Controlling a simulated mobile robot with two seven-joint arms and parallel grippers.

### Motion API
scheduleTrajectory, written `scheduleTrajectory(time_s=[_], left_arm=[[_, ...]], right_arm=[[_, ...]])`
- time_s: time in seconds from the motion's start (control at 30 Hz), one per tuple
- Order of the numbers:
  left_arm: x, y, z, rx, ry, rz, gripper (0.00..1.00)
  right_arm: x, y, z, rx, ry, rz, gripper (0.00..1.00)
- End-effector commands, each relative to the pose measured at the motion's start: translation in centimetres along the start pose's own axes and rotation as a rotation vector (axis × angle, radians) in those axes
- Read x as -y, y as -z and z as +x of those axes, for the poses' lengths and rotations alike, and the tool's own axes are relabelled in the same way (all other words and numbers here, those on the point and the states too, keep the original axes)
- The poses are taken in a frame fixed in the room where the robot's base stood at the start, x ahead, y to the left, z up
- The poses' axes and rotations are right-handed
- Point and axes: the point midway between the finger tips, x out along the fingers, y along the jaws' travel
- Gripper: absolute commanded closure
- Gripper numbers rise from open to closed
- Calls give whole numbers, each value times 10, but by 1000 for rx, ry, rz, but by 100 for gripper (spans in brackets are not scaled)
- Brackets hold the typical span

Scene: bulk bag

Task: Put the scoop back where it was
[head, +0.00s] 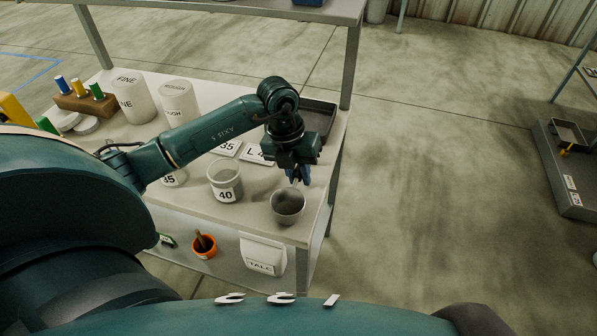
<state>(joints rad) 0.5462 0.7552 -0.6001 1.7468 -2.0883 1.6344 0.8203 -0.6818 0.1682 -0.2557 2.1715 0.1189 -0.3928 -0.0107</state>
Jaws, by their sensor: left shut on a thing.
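My left gripper (298,178) reaches over the front right part of the table (318,195), pointing down. Its blue fingertips are shut at the far rim of a grey metal cup-shaped thing, which I take to be the scoop (288,207). Its round open mouth faces up and looks dark and empty inside. Its handle is hidden by the fingers. I cannot tell whether it touches the tabletop. My right gripper is out of view.
A clear tub marked 40 (225,182) stands left of the scoop. White tubs (179,102), labelled cards and a dark tray (318,118) are behind. An orange pot (204,246) and white bin (262,255) are at the table's front.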

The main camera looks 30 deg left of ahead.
Motion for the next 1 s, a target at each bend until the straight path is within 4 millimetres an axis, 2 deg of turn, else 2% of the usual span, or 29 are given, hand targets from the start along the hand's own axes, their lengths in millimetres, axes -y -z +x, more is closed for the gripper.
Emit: scheduleTrajectory(time_s=[0.27, 0.3, 0.57, 0.87, 1.0], left_arm=[[-1, 0, 6, 0, 0, 0, 100], [-1, 0, 5, 0, 0, 0, 78], [-1, 0, 5, 0, 0, 0, 56], [-1, 0, 5, -1, -1, 0, 55], [-1, -1, -11, 3, -1, 0, 55]], right_arm=[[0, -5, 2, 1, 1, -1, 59], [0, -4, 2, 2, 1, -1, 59], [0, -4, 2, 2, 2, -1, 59], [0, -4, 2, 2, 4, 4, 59], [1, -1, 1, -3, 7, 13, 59]])
